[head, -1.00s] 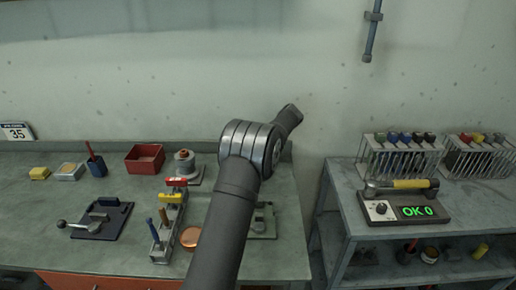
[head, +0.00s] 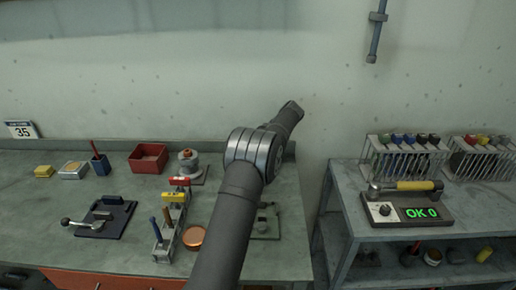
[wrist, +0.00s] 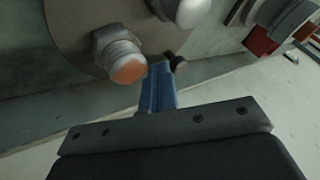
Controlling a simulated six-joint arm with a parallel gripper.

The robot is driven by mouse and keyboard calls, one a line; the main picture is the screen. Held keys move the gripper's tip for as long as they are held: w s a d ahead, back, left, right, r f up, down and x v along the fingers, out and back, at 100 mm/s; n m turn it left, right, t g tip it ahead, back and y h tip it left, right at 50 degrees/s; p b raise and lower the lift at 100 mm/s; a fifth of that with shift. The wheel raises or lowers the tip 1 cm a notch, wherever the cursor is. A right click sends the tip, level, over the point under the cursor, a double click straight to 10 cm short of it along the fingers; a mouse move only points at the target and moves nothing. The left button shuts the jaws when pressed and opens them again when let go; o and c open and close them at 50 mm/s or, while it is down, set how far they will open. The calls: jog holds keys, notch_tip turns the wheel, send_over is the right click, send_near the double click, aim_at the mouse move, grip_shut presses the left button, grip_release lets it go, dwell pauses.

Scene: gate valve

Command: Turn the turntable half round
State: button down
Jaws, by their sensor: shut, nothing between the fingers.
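In the wrist view my gripper (wrist: 160,72) is shut, its blue fingers together and empty. Just beyond the fingertips is a small dark knob (wrist: 177,62); I cannot tell whether they touch. Above the fingers is a large round grey flange (wrist: 75,22) with bolts, and the closest bolt (wrist: 118,56) has an orange-marked end. I cannot make out the turntable for certain. In the head view my arm hides the gripper and part of the bench, where a grey-green plate (head: 267,222) shows partly to the right of the arm.
On the bench (head: 40,215) stand a red bin (head: 148,158), a rack with coloured handles (head: 165,240), a copper disc (head: 194,238) and a dark clamp fixture (head: 103,218). A grey cart (head: 350,218) at right carries a tester reading "OK 0" (head: 405,210) and tool racks (head: 405,158).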

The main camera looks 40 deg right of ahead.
jog(key=shift+w+a, duration=0.15)
jog(key=shift+a, duration=0.05)
jog(key=shift+w+a+n+y, duration=0.1)
jog(key=shift+a+n+y, duration=0.1)
jog(key=shift+n+y, duration=0.35)
jog(key=shift+a+n+g, duration=0.2)
jog(key=shift+n+g, duration=0.05)
jog(key=shift+g, duration=0.05)
jog(key=shift+a, duration=0.1)
jog(key=shift+w+a, duration=0.1)
jog(key=shift+a+n+g+y, duration=0.3)
jog(key=shift+n+g+y, duration=0.1)
jog(key=shift+n, duration=0.7)
jog(key=shift+a+n, duration=0.1)
jog(key=shift+n, duration=0.2)
